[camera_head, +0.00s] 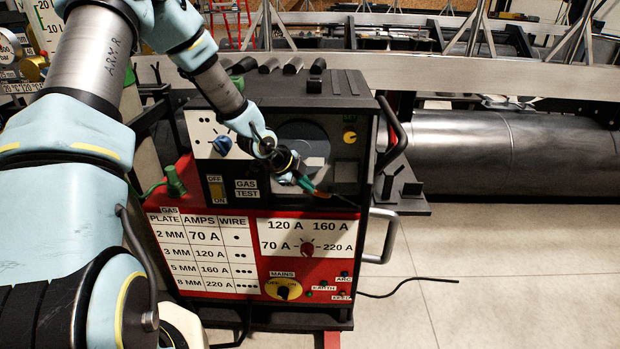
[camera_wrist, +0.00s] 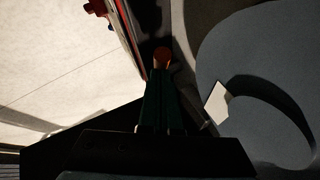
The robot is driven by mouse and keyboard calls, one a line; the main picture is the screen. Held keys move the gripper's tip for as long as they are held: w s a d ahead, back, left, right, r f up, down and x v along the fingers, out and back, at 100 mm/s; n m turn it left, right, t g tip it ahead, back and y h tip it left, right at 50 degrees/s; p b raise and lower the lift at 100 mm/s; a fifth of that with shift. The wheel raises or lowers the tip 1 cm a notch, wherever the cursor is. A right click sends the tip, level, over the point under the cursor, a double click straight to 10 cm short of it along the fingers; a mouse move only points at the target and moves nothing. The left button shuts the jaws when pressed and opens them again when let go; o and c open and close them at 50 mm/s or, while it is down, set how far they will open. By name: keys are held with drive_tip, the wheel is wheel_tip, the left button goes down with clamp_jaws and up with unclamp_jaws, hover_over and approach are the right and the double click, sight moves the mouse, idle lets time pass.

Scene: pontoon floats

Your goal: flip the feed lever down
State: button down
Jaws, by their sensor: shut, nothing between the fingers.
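The welding machine (camera_head: 350,150) stands in front of me with an open recess in its upper right front. My gripper (camera_head: 312,188) is at the lower part of this recess, its dark green fingers shut and holding nothing. In the wrist view the shut fingers (camera_wrist: 160,100) point at a small orange-red round end (camera_wrist: 162,57), close to or touching their tips. This may be the feed lever's knob; a reddish spot (camera_head: 322,194) shows by the fingertips in the head view. The lever's shaft and its position cannot be made out, being dark and partly behind my gripper.
A grey-blue spool (camera_wrist: 250,65) fills the right of the wrist view; its dark shadow lies beside my fingers. A yellow knob (camera_head: 350,137) is at the recess's upper right.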

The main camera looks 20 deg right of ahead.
drive_tip(key=shift+w+a+f, duration=0.15)
drive_tip(key=shift+a+f, duration=0.1)
drive_tip(key=shift+f, duration=0.2)
drive_tip(key=shift+d, duration=0.1)
drive_tip(key=shift+s+d+b, duration=0.3)
drive_tip(key=shift+d+b, duration=0.1)
drive_tip(key=shift+d, duration=0.2)
drive_tip(key=shift+r, duration=0.1)
